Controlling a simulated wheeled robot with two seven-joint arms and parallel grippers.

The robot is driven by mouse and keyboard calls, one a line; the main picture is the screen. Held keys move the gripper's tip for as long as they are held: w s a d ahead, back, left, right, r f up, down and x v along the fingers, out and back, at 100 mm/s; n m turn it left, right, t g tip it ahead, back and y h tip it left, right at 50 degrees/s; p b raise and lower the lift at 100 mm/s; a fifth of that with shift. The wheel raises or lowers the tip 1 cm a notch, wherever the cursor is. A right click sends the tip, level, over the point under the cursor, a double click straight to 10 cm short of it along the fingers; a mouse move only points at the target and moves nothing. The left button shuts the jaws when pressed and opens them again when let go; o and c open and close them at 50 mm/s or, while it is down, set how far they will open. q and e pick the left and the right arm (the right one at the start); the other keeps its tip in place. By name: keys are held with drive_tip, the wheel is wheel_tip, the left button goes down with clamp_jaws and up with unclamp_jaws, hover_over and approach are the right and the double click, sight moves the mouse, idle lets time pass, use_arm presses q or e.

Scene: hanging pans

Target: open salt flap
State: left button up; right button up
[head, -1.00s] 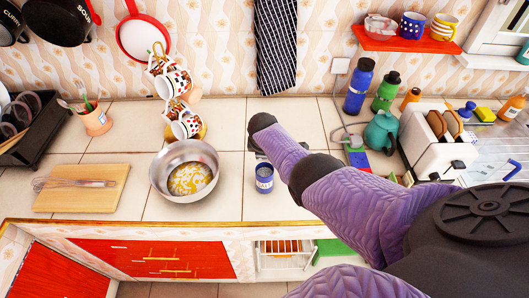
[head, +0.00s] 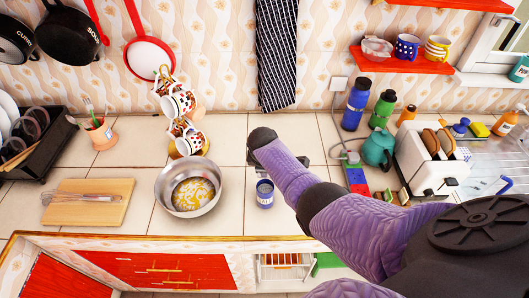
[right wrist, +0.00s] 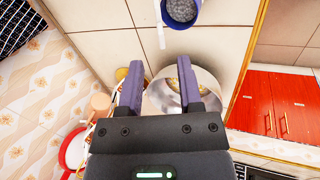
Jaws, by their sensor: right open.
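A small blue can (head: 265,193), probably the salt, stands on the tiled counter right of the steel pan (head: 188,187) in the head view. In the right wrist view the can (right wrist: 181,10) is at the top edge, showing a speckled grey top. I cannot make out the flap. My right gripper (right wrist: 160,82) is open and empty, with two purple fingers pointing toward the can but apart from it. In the head view the right hand is above and behind the can, its fingers mostly hidden by the wrist. My left gripper is not in view.
The pan holds yellow food, with stacked patterned mugs (head: 186,137) behind it. A cutting board (head: 88,203) with a whisk lies left. Bottles, a teal teapot (head: 378,148) and a toaster (head: 432,165) stand right. The counter left of the pan has some bare tiles.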

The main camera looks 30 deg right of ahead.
use_arm(q)
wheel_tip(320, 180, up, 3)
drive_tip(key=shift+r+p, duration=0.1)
drive_tip(key=shift+p, duration=0.7)
use_arm(e)
drive_tip(key=v, duration=0.5)
